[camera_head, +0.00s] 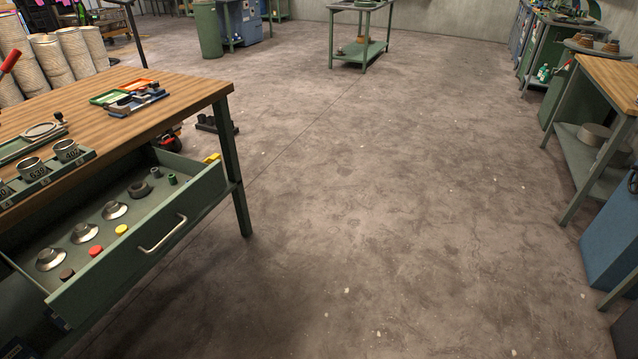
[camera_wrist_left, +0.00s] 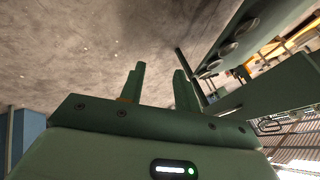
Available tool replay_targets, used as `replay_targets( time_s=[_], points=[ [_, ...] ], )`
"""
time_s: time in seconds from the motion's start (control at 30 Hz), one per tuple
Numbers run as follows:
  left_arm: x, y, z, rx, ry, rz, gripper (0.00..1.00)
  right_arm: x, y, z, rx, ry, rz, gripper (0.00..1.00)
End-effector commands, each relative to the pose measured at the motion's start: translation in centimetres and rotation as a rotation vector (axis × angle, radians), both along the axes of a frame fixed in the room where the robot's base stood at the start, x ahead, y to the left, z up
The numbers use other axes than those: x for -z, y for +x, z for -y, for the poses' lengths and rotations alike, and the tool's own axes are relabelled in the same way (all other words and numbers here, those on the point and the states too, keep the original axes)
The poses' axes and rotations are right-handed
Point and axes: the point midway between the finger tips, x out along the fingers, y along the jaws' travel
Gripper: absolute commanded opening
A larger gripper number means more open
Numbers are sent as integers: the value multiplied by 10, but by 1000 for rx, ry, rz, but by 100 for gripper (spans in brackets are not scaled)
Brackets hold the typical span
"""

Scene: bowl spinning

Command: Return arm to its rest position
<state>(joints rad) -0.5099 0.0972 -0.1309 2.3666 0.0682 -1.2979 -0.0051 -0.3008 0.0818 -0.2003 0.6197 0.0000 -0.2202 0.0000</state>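My left gripper (camera_wrist_left: 159,70) shows only in the left wrist view. Its two green fingers stand apart with nothing between them, and floor is seen beyond the gap. Neither of my arms shows in the head view, and my right gripper is in no view. A green workbench with a wooden top (camera_head: 185,88) stands at the left of the head view. Its drawer (camera_head: 150,288) is pulled open. In the left wrist view the drawer (camera_wrist_left: 250,25), seen tilted with round metal pieces in it, is to the right of the fingers.
The drawer's handle (camera_head: 162,236) juts into the floor space. Inside lie metal bowl-like pieces (camera_head: 84,232) and coloured caps. A second bench (camera_head: 612,80) and a blue cabinet (camera_head: 610,235) stand at the right. The concrete floor (camera_head: 390,200) between is clear.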

Motion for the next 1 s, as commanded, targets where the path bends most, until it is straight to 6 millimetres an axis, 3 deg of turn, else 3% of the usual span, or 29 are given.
replay_targets(
  time_s=[0.2, 0.47, 0.67, 0.77, 0.83, 1.0],
  points=[
    [-26, -46, -48, -13, 262, -167, 32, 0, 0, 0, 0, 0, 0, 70],
    [56, -52, -26, 11, 154, -236, 32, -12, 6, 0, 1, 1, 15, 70],
    [124, -75, -11, 11, 57, -301, 32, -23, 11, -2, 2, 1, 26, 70],
    [165, -98, -3, -2, -4, -347, 32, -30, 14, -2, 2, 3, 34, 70],
    [197, -125, 3, -22, -55, -389, 32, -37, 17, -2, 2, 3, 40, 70],
    [261, -212, 9, -114, -174, -491, 32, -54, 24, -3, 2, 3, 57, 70]
  ],
)
